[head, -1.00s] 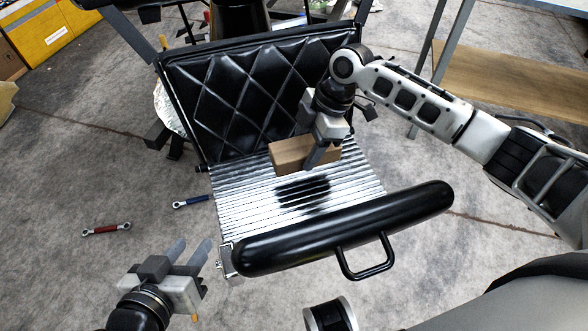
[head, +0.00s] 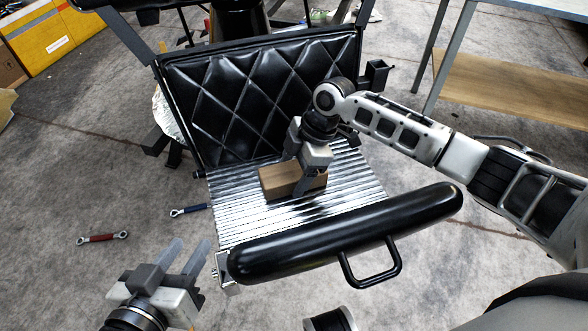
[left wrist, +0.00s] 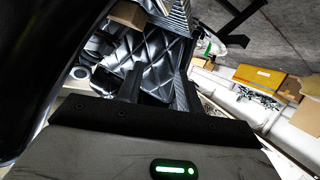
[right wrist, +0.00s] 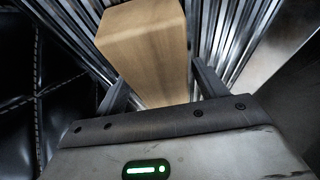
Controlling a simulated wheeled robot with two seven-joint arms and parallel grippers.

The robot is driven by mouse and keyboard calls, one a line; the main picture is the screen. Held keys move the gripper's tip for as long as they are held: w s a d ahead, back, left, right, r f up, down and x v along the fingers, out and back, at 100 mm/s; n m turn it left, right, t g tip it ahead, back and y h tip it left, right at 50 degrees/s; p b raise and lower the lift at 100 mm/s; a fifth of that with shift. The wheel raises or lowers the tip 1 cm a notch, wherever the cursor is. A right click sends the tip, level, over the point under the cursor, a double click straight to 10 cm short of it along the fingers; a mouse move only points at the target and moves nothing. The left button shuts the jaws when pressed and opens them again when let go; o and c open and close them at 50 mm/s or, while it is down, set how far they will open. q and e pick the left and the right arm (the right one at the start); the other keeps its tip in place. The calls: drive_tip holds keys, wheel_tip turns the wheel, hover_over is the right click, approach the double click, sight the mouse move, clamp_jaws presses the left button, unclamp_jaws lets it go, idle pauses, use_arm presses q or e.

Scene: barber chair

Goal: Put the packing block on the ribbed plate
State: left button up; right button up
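The packing block (head: 279,181) is a plain brown box low over the ribbed plate (head: 235,222), the silvery corrugated seat of the chair. I cannot tell if the block touches the plate. My right gripper (head: 308,186) has its fingers on both sides of the block and is shut on it. In the right wrist view, the block (right wrist: 150,50) sits between the fingers, with bare ribs (right wrist: 238,35) beside it. My left gripper (head: 185,256) is open and empty over the floor, left of the chair. The block also shows in the left wrist view (left wrist: 128,14).
A black quilted backrest (head: 260,95) stands behind the plate, and a padded black armrest (head: 345,235) runs along its front. A red wrench (head: 102,238) and a blue wrench (head: 188,210) lie on the floor at left. A shelved table (head: 500,70) stands at back right.

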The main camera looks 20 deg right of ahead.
sight(294, 169)
drive_tip(key=p+v, duration=0.2)
drive_tip(key=v, duration=0.4)
drive_tip(key=shift+r, duration=0.15)
use_arm(q)
drive_tip(key=f+g+p, duration=0.1)
drive_tip(key=a+f+y+p, duration=0.1)
drive_tip(key=shift+a+f+g, duration=0.1)
drive_tip(key=shift+f+g, duration=0.2)
drive_tip(key=shift+g, duration=0.1)
use_arm(e)
drive_tip(key=v, duration=0.6)
use_arm(q)
drive_tip(key=shift+w, duration=0.1)
